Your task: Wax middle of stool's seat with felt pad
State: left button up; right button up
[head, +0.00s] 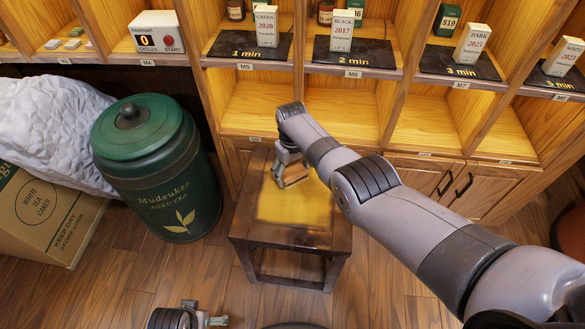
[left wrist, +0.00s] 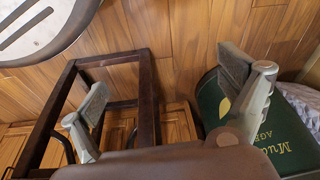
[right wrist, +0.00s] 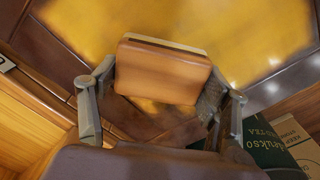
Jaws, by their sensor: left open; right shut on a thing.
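The stool (head: 245,228) is dark wood and stands on the floor, with a yellow patch (head: 305,210) in the middle of its seat. My right gripper (head: 285,172) is at the far-left part of that patch. It is shut on the felt pad (right wrist: 162,72), a brown block with a pale edge, held at the yellow surface; whether it touches cannot be told. The yellow patch also fills much of the right wrist view (right wrist: 230,30). My left gripper (head: 200,320) is low at the bottom edge; in the left wrist view (left wrist: 162,72) it is open and empty, with the stool's legs behind.
A green tea canister (head: 150,165) stands left of the stool, beside a cardboard box (head: 45,215) and white wrapping (head: 55,125). Wooden shelves (head: 345,110) with black mats and labelled tins run behind the stool. Floor (head: 385,285) is clear right of the stool, under my right arm.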

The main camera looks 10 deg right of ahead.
aim_at(291, 179)
jog(key=shift+s+a+f+p, duration=0.1)
jog(key=shift+s+p, duration=0.4)
jog(key=shift+p, duration=0.15)
jog(key=shift+s+a+p, duration=0.1)
jog(key=shift+s+p, duration=0.3)
jog(key=shift+p, duration=0.25)
jog(key=shift+s+a+p, duration=0.1)
jog(key=shift+s+p, duration=0.2)
jog(key=shift+p, duration=0.15)
jog(key=shift+s+a+p, duration=0.1)
jog(key=shift+s+p, duration=0.2)
jog(key=shift+p, duration=0.25)
jog(key=shift+s+a+p, duration=0.1)
jog(key=shift+s+p, duration=0.4)
jog(key=shift+p, duration=0.25)
jog(key=shift+s+a, duration=0.1)
pick_arm(q)
jog(key=s+a+f+g, duration=0.1)
jog(key=s+a+f, duration=0.1)
jog(key=s+f, duration=1.3)
jog(key=shift+a+f+g, duration=0.3)
jog(key=shift+a+f, duration=0.05)
jog(key=shift+s+p, duration=0.25)
jog(key=shift+p, duration=0.1)
pick_arm(e)
jog(key=shift+s, duration=0.1)
